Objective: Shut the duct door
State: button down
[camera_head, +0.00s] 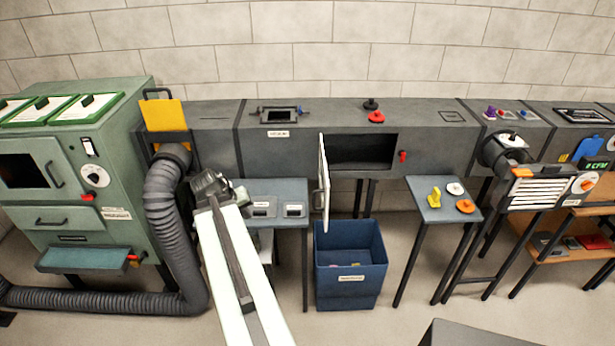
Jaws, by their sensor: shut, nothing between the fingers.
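The duct door (324,172) is a pale panel hinged at the left side of the opening in the grey duct (270,155). My gripper (207,182) is shut and empty, in front of the duct, well left of the door and touching nothing that I can make out. My pale arm hides part of the floor and a small table.
A blue bin (350,265) stands below the door. A small table (262,188) with grey trays lies between my gripper and the door. A second table (443,212) holds yellow, white and orange pieces. A corrugated hose (165,215) and green cabinet (75,180) stand left.

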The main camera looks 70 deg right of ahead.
jog(key=s+d+r+m+g+h+p, duration=0.1)
jog(key=s+d+r+m+p, duration=0.1)
jog(key=s+d+r, duration=0.55)
jog(key=s+d+f+b, duration=0.7)
jog(key=d+f+b, duration=0.1)
jog(key=f, duration=0.2)
jog(key=shift+s+d, duration=0.25)
jog(key=shift+s, duration=0.1)
jog(key=shift+f, duration=0.1)
